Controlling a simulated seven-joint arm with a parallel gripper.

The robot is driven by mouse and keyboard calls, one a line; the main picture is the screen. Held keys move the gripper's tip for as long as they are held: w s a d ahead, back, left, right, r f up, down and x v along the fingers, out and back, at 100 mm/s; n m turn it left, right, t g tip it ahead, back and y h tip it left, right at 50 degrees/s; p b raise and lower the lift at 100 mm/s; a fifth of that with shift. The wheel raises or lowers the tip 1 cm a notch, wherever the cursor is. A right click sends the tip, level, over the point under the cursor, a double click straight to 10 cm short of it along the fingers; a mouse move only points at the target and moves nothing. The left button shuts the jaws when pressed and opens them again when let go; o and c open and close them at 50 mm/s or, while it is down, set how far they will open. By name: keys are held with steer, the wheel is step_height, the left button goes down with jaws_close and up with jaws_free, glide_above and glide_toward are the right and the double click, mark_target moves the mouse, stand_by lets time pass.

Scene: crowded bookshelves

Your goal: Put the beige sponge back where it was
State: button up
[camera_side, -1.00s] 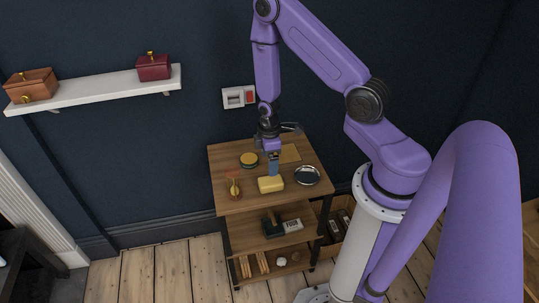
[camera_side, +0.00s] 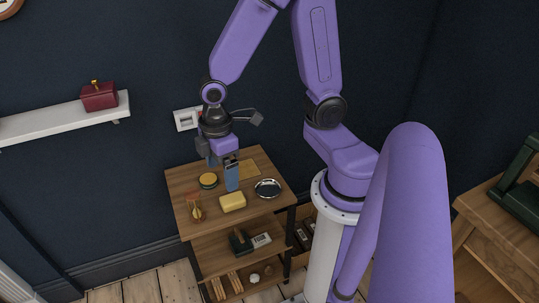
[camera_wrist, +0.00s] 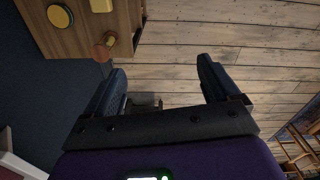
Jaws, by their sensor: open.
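A yellow-beige block, which looks like the sponge (camera_side: 232,202), lies flat near the front edge of the small wooden shelf unit's top (camera_side: 195,184). A yellow piece at the top edge of the wrist view (camera_wrist: 102,5) may be the same block. My gripper (camera_side: 222,172) is open and empty, raised above the top, with one finger appearing just behind the block in the side view. In the wrist view my gripper's two fingers (camera_wrist: 162,85) are wide apart, with floorboards between and beyond them. A flat tan piece (camera_side: 250,168) lies at the back of the top.
A round yellow-topped tin (camera_side: 208,180), a metal dish (camera_side: 267,188) and a small orange-gold item (camera_side: 196,210) share the top. Lower shelves hold a dark tool and a box (camera_side: 261,240). A white wall shelf (camera_side: 60,118) holds a red box (camera_side: 99,96).

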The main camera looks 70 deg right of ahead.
steer(key=s+r+n, duration=0.1)
steer(key=s+r, duration=0.6)
steer(key=s, duration=0.5)
steer(key=shift+a+r, duration=0.25)
steer(key=shift+r, duration=0.05)
